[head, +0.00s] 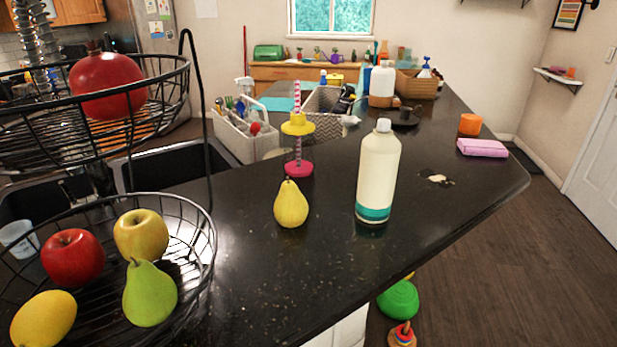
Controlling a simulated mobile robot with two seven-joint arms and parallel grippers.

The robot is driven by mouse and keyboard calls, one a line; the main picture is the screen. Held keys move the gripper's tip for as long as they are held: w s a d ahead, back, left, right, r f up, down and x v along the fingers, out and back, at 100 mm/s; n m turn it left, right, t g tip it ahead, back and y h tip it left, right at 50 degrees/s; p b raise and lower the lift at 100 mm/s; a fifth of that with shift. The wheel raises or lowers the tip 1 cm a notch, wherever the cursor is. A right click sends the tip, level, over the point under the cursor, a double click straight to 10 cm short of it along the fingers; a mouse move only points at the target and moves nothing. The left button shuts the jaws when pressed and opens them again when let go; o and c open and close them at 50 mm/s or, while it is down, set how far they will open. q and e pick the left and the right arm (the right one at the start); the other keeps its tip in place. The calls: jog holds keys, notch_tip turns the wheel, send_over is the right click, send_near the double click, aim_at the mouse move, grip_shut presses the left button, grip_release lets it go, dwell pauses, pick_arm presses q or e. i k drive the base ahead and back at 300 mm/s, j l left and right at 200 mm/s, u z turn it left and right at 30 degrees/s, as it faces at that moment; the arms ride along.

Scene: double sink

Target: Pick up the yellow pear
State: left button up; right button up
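The yellow pear (291,204) stands upright on the dark, glossy counter (270,270), near the middle of the head view. It is apart from the things around it. A green pear (149,293) lies in the lower wire basket (203,260) at the left. Neither of my grippers is in the head view.
A cream bottle (378,172) stands right of the yellow pear. The basket also holds a red apple (72,257), a yellow apple (141,235) and a lemon (43,319). The counter in front is clear.

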aim_at(291, 206)
jog(key=i+l+u, duration=0.1)
jog(key=l+u, duration=0.35)
jog(key=i+l+u, duration=0.1)
jog(key=l+u, duration=0.2)
jog(key=u, duration=0.2)
jog(key=l+u, duration=0.45)
jog(key=k+l+u, duration=0.1)
jog(key=l+u, duration=0.2)
jog(key=u, duration=0.15)
jog(key=k+l+u, duration=0.15)
jog(key=l+u, duration=0.2)
jog(key=u, duration=0.15)
